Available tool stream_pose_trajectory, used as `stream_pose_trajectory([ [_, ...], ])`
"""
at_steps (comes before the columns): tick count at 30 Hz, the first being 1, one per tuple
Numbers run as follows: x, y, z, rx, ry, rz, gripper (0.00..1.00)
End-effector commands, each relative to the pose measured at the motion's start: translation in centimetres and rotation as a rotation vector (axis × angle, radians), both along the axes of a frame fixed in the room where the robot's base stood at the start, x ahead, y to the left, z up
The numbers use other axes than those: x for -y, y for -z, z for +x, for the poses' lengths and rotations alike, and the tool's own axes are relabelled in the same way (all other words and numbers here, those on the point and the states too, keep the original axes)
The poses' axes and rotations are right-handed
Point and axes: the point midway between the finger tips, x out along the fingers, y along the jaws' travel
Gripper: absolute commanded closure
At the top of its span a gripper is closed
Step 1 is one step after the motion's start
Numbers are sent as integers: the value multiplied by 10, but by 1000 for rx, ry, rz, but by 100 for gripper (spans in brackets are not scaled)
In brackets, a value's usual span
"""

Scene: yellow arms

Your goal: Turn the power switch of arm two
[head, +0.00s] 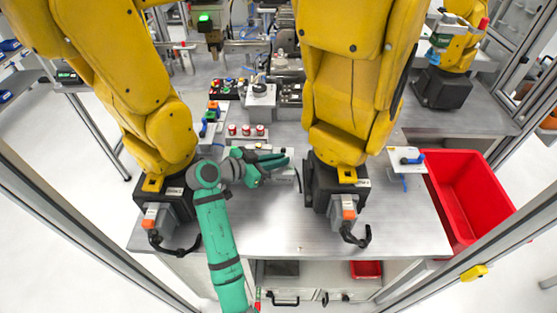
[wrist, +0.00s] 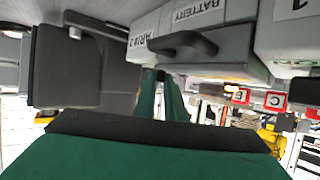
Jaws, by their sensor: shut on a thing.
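Two large yellow arms stand on dark bases, one at the left (head: 165,130) and one at the right (head: 345,90). My gripper (head: 280,162) is between them, pointing right, close to the left side of the right arm's base (head: 318,188). In the wrist view, my green fingers (wrist: 161,85) are close together, with a small dark part between their tips. It may be the power switch, but it is mostly hidden. Above the fingers, a grey box (wrist: 165,22), its lettering upside down, reads "ARM 2" and "BATTERY". It has a black handle (wrist: 184,43).
A red bin (head: 470,195) is at the right of the table (head: 270,235). Small red and white cans (head: 246,130) and coloured buttons (head: 225,87) are behind my gripper. Black curved cables (head: 355,236) hang from the arm bases. The table front is clear.

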Motion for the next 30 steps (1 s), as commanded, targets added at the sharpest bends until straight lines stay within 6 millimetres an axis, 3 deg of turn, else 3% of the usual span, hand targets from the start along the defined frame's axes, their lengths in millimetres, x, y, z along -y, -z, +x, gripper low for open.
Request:
stream_pose_trajectory([
  [10,0,0,1,-1,0,1,100],
  [11,0,0,1,-1,0,1,85],
  [13,0,1,1,-1,0,1,71],
  [23,0,-2,0,0,1,1,71],
  [30,0,-32,1,4,1,3,71],
])
